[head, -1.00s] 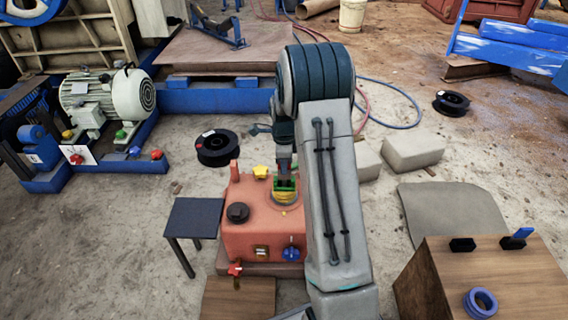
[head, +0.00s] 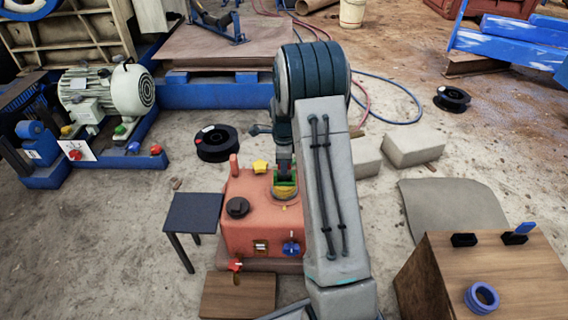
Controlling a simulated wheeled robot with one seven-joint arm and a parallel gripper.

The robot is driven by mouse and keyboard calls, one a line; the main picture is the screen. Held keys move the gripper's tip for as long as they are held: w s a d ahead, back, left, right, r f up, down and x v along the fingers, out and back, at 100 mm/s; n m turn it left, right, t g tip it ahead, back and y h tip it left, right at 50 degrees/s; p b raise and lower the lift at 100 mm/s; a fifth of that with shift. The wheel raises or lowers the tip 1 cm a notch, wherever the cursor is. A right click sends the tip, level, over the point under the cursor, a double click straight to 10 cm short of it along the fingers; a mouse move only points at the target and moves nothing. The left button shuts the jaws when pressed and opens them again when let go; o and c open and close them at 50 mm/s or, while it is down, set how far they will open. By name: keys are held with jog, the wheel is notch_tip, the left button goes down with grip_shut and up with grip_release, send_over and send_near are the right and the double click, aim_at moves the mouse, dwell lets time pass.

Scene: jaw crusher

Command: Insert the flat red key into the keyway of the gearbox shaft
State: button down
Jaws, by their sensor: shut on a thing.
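The orange-red gearbox (head: 252,237) stands on a low base in the middle of the head view. Its shaft top shows as a yellow ring (head: 284,193) with a green part (head: 285,181) just above it. My gripper (head: 285,170) points down right over the shaft, at the green part. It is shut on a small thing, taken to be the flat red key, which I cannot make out. The keyway is also hidden, and I cannot tell whether the key touches it. My arm covers the gearbox's right side.
A yellow knob (head: 260,167), black cap (head: 238,208) and blue valve (head: 291,248) sit on the gearbox. A dark small table (head: 193,212) stands left. A wooden box (head: 500,265) with a blue ring (head: 481,298) is at front right. Concrete blocks (head: 413,150) lie behind my arm.

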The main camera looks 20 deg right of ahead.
jog(key=shift+f+b, duration=0.3)
jog(key=shift+f, duration=0.5)
jog(key=c, duration=1.4)
grip_release()
notch_tip(320, 180, up, 14)
jog(key=p, duration=0.5)
jog(key=shift+f+p, duration=0.1)
jog(key=shift+p, duration=0.2)
jog(key=s+a+r+n+t+p, duration=0.1)
jog(key=s+a+r+n+p, duration=0.3)
jog(key=r, duration=1)
jog(key=s+a+r+n+t+p, duration=0.1)
jog(key=s+a+r+n+p, duration=0.2)
jog(key=s+r+n+p, duration=0.8)
jog(key=s+a+r+n+p, duration=0.4)
jog(key=s+r+n+p, duration=0.3)
jog(key=s+r+p, duration=0.6)
notch_tip(320, 180, up, 6)
jog(key=p, duration=0.3)
jog(key=shift+s+a+t, duration=0.2)
jog(key=shift+a+t, duration=0.15)
jog(key=shift+t, duration=0.05)
